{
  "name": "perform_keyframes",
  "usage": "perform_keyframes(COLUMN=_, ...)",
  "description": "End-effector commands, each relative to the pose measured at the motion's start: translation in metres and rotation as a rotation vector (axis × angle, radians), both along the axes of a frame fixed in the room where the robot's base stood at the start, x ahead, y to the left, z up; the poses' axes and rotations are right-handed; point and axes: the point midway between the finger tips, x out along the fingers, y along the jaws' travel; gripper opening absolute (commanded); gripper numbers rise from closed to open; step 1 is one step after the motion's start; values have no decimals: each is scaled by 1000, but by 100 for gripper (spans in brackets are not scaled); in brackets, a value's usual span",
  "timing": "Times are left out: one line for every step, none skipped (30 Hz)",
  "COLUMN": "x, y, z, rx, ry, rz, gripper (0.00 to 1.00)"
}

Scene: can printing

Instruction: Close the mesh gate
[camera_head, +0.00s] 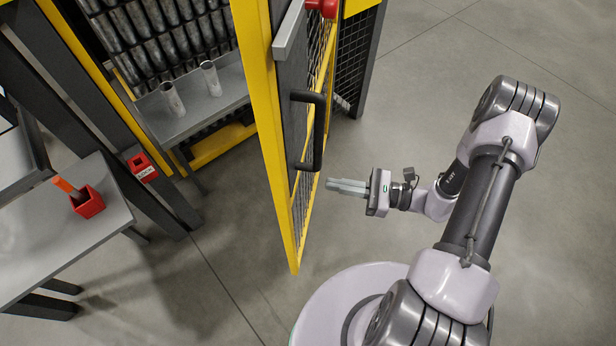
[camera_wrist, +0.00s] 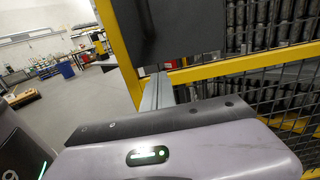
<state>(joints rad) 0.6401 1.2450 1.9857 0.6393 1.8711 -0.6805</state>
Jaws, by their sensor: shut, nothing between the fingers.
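The mesh gate (camera_head: 285,215) has a yellow frame and stands open, swung out toward me in the head view. Its black bar handle (camera_head: 318,130) is on the side that faces my arm. My gripper (camera_head: 330,185) is shut and empty, just right of the gate and a little below the handle, with a small apparent gap; contact is hard to judge. In the wrist view my gripper's fingers (camera_wrist: 158,92) point toward the yellow frame and mesh (camera_wrist: 270,95). A dark panel (camera_wrist: 180,25) fills the top of that view.
Inside the opening are stacked dark cans (camera_head: 160,35) and a grey shelf (camera_head: 200,108) with two pale cans. A grey table (camera_head: 110,235) with a red box (camera_head: 88,203) stands at the left. The floor right of the gate is clear apart from my arm.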

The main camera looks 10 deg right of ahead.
Motion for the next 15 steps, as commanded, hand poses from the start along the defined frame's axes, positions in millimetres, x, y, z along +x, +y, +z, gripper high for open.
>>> perform_keyframes(x=2, y=11, z=-2, rx=1, ry=2, rz=5, gripper=0)
perform_keyframes(x=4, y=17, z=-2, rx=0, ry=1, rz=4, gripper=0)
perform_keyframes(x=7, y=25, z=-2, rx=0, ry=0, rz=5, gripper=0)
perform_keyframes(x=8, y=31, z=-2, rx=-1, ry=1, rz=5, gripper=0)
perform_keyframes(x=10, y=37, z=-2, rx=-1, ry=1, rz=5, gripper=0)
perform_keyframes(x=12, y=44, z=-2, rx=-1, ry=1, rz=6, gripper=0)
perform_keyframes(x=14, y=48, z=-2, rx=-1, ry=0, rz=4, gripper=0)
perform_keyframes(x=15, y=52, z=-2, rx=-1, ry=0, rz=5, gripper=0)
perform_keyframes(x=17, y=57, z=-1, rx=-1, ry=0, rz=4, gripper=0)
perform_keyframes(x=18, y=60, z=-1, rx=-1, ry=0, rz=4, gripper=0)
perform_keyframes(x=18, y=63, z=-1, rx=-1, ry=0, rz=4, gripper=0)
perform_keyframes(x=20, y=65, z=-1, rx=-1, ry=0, rz=3, gripper=0)
perform_keyframes(x=20, y=67, z=-1, rx=-1, ry=0, rz=2, gripper=0)
perform_keyframes(x=21, y=68, z=0, rx=-1, ry=0, rz=2, gripper=0)
perform_keyframes(x=21, y=69, z=0, rx=-1, ry=0, rz=2, gripper=0)
